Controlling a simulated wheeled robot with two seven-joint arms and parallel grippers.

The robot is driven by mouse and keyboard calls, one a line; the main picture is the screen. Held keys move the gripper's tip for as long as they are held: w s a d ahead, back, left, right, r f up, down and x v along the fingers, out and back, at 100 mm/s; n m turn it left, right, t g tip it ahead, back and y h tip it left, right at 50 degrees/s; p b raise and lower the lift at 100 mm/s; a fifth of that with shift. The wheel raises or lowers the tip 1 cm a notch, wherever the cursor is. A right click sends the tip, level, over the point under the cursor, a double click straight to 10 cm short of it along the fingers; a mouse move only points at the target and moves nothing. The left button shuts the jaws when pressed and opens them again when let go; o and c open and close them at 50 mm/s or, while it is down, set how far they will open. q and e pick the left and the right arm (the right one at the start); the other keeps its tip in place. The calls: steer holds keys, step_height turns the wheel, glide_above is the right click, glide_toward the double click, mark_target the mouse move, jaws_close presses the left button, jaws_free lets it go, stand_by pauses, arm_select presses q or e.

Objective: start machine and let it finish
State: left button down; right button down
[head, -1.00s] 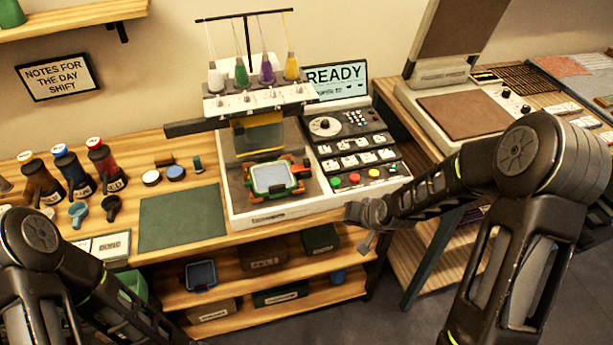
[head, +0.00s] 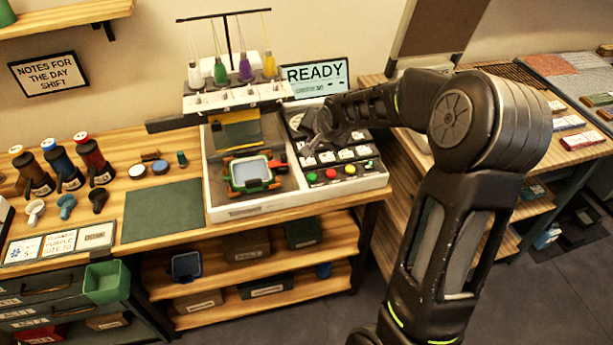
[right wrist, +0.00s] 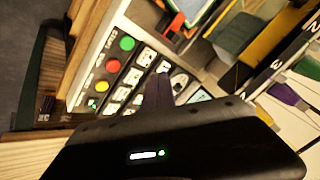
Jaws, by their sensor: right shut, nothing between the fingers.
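The embroidery machine (head: 250,210) stands on the wooden table, and its screen (head: 315,75) reads READY. A hoop (head: 250,173) with pale fabric sits under the needle head. The control panel carries white keys and a row of coloured buttons at its front, with a red button (head: 331,173) among them. The right wrist view shows the green button (right wrist: 127,43), red button (right wrist: 113,66) and yellow button (right wrist: 102,86). My right gripper (head: 314,145) is shut and empty over the panel's left part, behind the buttons; its fingers (right wrist: 157,92) partly hide the keys. Contact is unclear. My left gripper is out of view.
Thread spools (head: 232,68) stand above the machine. A dark green mat (head: 163,211), bottles and small cups lie to its left. A heat press (head: 430,45) stands right, partly behind my right arm. A green bin (head: 106,282) is at lower left.

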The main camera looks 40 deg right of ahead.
steer(key=shift+f, duration=0.1)
steer(key=b, duration=0.5)
glide_above(312, 178)
step_height(312, 178, down, 7)
steer(key=shift+f, duration=0.2)
steer(key=shift+w+f+b, duration=0.1)
steer(key=shift+f+b, duration=0.5)
steer(key=shift+b, duration=0.15)
stand_by(0.3)
steer(key=shift+f, duration=0.1)
stand_by(1.0)
steer(key=shift+f+b, duration=0.35)
steer(key=shift+b, duration=0.3)
